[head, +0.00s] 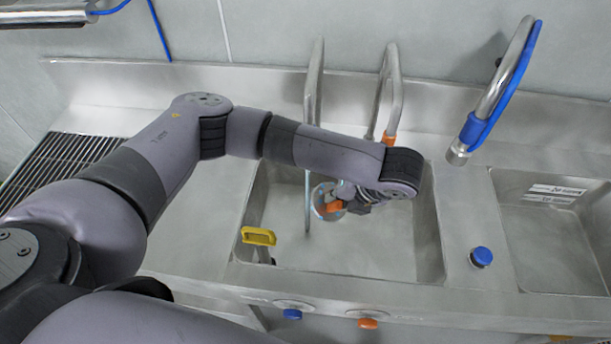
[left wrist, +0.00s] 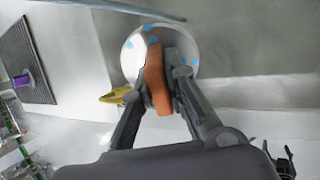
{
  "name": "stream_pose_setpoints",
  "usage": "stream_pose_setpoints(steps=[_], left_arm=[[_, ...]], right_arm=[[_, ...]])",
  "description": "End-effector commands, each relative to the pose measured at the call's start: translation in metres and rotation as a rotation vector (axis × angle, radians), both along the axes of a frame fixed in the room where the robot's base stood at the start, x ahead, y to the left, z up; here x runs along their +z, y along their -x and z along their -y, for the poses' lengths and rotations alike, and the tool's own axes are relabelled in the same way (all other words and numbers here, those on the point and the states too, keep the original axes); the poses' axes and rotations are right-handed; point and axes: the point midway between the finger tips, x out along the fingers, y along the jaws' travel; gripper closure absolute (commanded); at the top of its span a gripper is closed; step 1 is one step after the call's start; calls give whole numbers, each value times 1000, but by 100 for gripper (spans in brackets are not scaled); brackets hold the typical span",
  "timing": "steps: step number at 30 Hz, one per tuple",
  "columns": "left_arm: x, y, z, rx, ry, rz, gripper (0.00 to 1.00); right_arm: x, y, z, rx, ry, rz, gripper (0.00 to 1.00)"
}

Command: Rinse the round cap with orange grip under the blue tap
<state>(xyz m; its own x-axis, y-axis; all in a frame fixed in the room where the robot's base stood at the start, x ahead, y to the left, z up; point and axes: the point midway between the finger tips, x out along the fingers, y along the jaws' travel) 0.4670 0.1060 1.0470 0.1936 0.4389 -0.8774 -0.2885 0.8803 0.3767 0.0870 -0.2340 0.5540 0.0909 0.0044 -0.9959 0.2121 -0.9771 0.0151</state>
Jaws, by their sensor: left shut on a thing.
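My left gripper (head: 345,198) is over the left basin, its fingers shut on the orange grip of the round cap (head: 319,196). In the left wrist view the cap is a pale disc (left wrist: 134,54) with several light-blue spots, its orange grip (left wrist: 157,85) between my fingers (left wrist: 165,75). A thin stream (head: 307,205), apparently water, falls just left of the cap; contact is unclear. It comes down under the leftmost spout (head: 314,85), whose outlet and colour are hidden behind my arm. Another tap (head: 500,90) with a blue hose and collar stands right of the basin. My right gripper is not identifiable.
A second spout (head: 393,95) with an orange collar stands behind the left basin (head: 430,235). A yellow piece (head: 258,236) sits at the basin's left edge. Blue (head: 291,313) and orange (head: 368,323) knobs are on the front. A blue button (head: 481,257) stands between the basins.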

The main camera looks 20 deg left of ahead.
Motion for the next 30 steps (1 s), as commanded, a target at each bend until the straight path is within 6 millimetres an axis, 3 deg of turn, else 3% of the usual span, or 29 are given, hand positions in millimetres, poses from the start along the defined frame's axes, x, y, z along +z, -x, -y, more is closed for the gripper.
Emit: stream_pose_setpoints(steps=[1, 14, 30], left_arm=[[10, 2, 4, -1, 0, 0, 100], [35, 15, 35, 0, 1, 0, 100], [36, 17, 39, 1, 0, 1, 100]], right_arm=[[11, 0, 0, 0, 0, 0, 39], [47, 0, 0, 0, 0, 0, 39], [49, 0, 0, 1, 0, 0, 39]])
